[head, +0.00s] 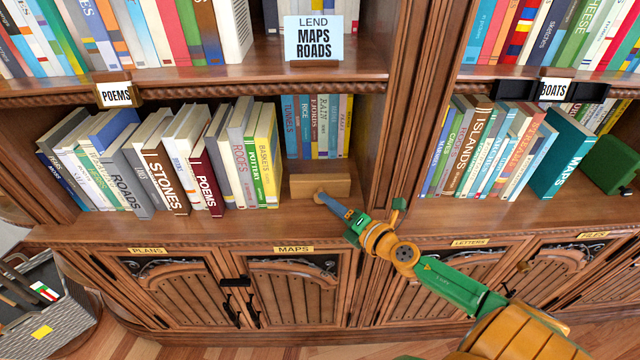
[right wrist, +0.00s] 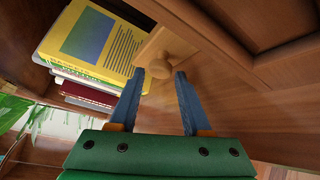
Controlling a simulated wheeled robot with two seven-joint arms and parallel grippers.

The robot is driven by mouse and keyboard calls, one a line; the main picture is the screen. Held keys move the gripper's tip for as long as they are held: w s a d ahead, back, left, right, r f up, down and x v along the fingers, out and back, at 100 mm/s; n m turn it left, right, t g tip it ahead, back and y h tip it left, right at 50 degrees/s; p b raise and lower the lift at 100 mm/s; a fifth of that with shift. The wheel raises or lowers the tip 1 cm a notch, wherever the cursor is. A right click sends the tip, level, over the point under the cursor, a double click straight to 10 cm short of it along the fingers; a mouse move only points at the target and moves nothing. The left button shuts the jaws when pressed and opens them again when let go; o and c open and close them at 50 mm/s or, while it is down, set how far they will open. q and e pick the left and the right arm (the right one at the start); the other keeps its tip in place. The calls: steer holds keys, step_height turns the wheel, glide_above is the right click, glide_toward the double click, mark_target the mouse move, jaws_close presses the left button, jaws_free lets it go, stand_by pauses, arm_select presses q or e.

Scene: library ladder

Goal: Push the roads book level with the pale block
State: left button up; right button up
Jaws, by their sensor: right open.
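My right gripper (head: 322,197) is at the block's front. In the right wrist view, my right gripper (right wrist: 160,77) is open, with one fingertip on each side of the knob (right wrist: 160,68); contact cannot be told. My left gripper is not in view.
The stones book (head: 166,180) stands right of the roads book. A yellow book (head: 264,165) stands beside the block, with small books (head: 318,125) behind it. An upright divider (head: 413,110) separates the bays. A strip of bare shelf (head: 270,222) runs along the front.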

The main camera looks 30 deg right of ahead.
mark_target(303, 185)
steer(key=w, duration=0.2)
steer(key=shift+w+a+f, duration=0.15)
steer(key=shift+w+f, duration=0.15)
steer(key=shift+w, duration=0.05)
steer(key=shift+s, duration=0.1)
steer(key=shift+c, duration=0.4)
jaws_close()
